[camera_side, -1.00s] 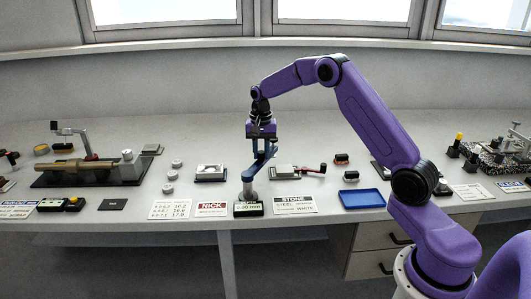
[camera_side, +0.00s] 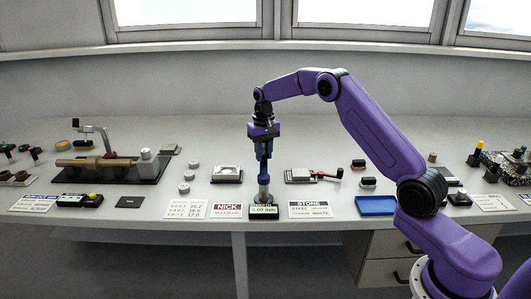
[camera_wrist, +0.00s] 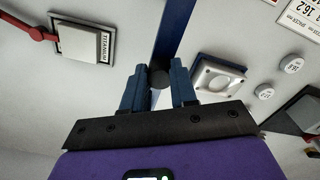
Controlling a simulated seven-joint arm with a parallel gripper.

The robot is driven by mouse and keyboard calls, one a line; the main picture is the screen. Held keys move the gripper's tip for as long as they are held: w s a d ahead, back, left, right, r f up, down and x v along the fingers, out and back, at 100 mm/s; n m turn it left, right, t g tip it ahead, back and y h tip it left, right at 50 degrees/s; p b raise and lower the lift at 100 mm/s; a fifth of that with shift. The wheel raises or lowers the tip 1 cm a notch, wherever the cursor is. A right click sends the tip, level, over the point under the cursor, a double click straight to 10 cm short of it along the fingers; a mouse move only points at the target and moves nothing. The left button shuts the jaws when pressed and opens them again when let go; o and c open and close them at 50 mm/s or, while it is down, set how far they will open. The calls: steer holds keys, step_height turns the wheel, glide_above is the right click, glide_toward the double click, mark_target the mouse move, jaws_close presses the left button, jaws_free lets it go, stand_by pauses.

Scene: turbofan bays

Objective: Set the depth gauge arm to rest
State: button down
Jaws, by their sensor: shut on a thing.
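The depth gauge has a grey post (camera_side: 263,183) behind its small display box (camera_side: 264,212) at the bench front, and a blue swing arm (camera_side: 263,168). In the side view the arm runs nearly straight back from the post. My gripper (camera_side: 262,150) is over the arm's far end. In the wrist view the blue arm (camera_wrist: 176,30) runs up from my gripper (camera_wrist: 158,82), whose blue fingers are shut on a dark round knob (camera_wrist: 158,74) on the arm. The post is out of the wrist view.
A white-topped block (camera_side: 227,174) stands left of the gauge, with several round discs (camera_side: 190,175) beyond. A plate with a red-handled tool (camera_side: 325,174) lies to the right, then a blue tray (camera_side: 376,206). Printed cards line the bench front.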

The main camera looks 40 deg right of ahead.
steer(key=shift+w+r, duration=0.1)
steer(key=c, duration=0.9)
jaws_free()
step_height(320, 180, up, 17)
steer(key=shift+r, duration=0.15)
stand_by(0.3)
